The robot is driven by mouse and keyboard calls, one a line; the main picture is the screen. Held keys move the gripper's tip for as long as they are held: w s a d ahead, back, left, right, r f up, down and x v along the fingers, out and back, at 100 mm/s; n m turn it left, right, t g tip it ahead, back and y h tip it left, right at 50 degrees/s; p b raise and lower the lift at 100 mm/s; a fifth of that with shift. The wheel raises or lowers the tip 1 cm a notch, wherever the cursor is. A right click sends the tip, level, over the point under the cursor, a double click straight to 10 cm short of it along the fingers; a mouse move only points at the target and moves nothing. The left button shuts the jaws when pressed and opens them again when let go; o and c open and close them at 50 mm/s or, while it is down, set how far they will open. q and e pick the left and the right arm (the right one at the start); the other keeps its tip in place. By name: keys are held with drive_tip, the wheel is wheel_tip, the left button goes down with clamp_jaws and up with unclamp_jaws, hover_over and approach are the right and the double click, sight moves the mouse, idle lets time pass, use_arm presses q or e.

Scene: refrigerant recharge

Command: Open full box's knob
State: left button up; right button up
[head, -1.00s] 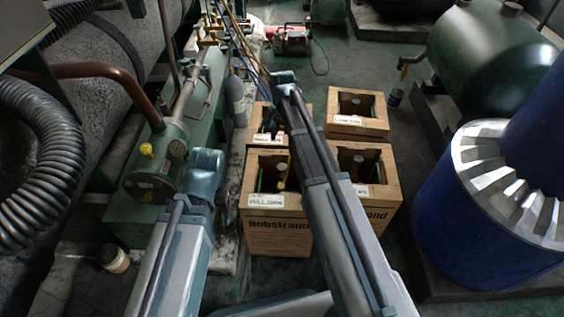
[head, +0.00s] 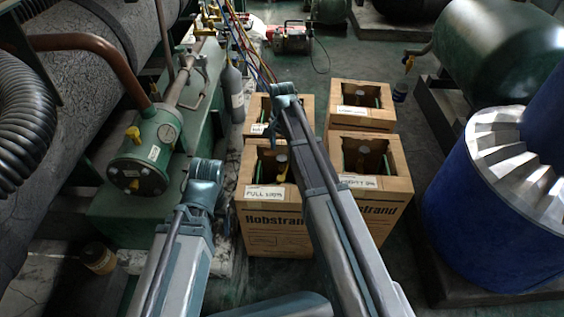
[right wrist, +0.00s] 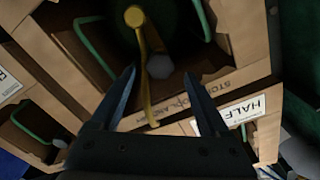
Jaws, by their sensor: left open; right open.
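The full box (head: 275,236) is the front-left cardboard box, labelled FULL 100%. A grey cylinder top and a yellow part, seemingly its knob (head: 281,172), show in its opening. In the right wrist view the yellow knob part (right wrist: 135,17) and a thin yellow strip lie beyond and between my fingers, beside a grey round cap (right wrist: 160,66). My right gripper (right wrist: 160,80) is open and empty, by the full box's rear edge, apart from the knob as far as I see. My left gripper (head: 226,222) is left of the full box, mostly hidden by its arm.
The half box (head: 260,106), another rear box (head: 361,118) and a front-right box (head: 372,208) stand close around. A green machine (head: 140,160) is at left, a blue drum (head: 480,230) at right. A grey bottle (head: 234,92) stands by the boxes.

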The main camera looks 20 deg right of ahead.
sight(282, 157)
drive_tip(key=shift+f+b, duration=1)
drive_tip(key=shift+f, duration=0.55)
use_arm(q)
wheel_tip(282, 157, down, 3)
use_arm(e)
drive_tip(key=shift+c, duration=0.3)
clamp_jaws()
